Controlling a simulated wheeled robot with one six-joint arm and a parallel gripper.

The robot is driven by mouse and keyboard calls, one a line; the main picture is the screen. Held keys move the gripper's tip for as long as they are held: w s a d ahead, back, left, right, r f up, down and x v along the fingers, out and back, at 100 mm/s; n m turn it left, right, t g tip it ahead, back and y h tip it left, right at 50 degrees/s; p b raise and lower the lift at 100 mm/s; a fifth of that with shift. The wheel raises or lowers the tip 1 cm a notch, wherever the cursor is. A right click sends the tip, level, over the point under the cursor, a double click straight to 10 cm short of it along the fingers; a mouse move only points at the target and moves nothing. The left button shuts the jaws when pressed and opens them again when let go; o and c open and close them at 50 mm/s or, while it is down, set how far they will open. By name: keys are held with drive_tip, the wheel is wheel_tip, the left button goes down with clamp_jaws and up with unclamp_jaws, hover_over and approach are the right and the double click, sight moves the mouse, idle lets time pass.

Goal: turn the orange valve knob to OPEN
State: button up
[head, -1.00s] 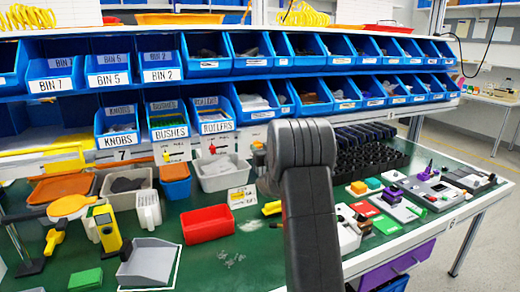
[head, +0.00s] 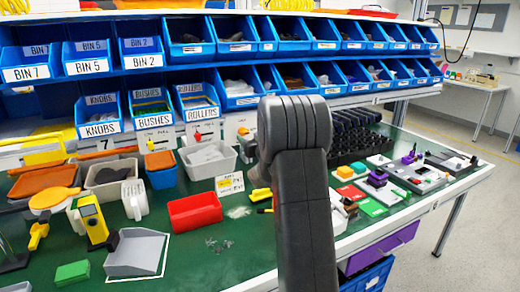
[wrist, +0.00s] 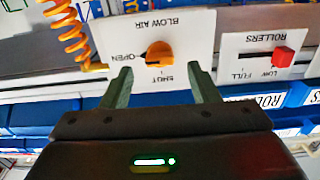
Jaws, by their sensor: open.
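The orange valve knob (wrist: 159,54) is on a white BLOW AIR panel (wrist: 190,25), which appears upside down in the wrist view. OPEN is printed left of the knob and SHUT below it in the picture. A dark mark shows on the knob's left side, towards OPEN; its exact pointing is hard to tell. My gripper (wrist: 160,70) is open, its two greenish fingers apart, one on each side just below the knob in the picture. I cannot tell whether they touch it. In the head view my arm hides the gripper.
A ROLLERS panel with a red slider (wrist: 283,59) is right of the knob. An orange coiled hose (wrist: 70,35) hangs at its left. Blue bins (head: 147,112) line the shelves. A red bin (head: 195,212) and a grey tray (head: 137,252) stand on the green bench.

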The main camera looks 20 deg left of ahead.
sight(245, 134)
drive_tip(key=b+v, duration=0.1)
drive_tip(key=v, duration=0.8)
drive_tip(key=shift+s+d, duration=0.25)
drive_tip(key=shift+s, duration=0.05)
drive_tip(key=shift+w, duration=0.1)
drive_tip(key=p+x, duration=0.2)
drive_tip(key=x, duration=1.1)
drive_tip(key=shift+w+a, duration=0.25)
